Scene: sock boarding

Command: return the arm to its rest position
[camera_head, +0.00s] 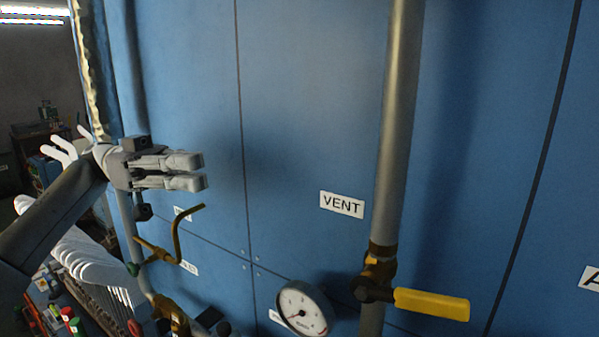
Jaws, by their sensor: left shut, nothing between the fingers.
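My left gripper (204,171) is at the left of the head view, in front of the blue panel (300,100). Its two grey fingers point to the right and are shut with nothing between them. My left arm (50,215) comes in from the lower left edge. The gripper is above a bent brass pipe (177,235) and apart from the VENT label (342,205). My right gripper is not in the view.
A vertical grey pipe (398,120) carries a valve with a yellow handle (432,304). A round gauge (303,308) is at the bottom. White sock-shaped boards (95,268) stand in a row at the lower left. The upper middle panel is clear.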

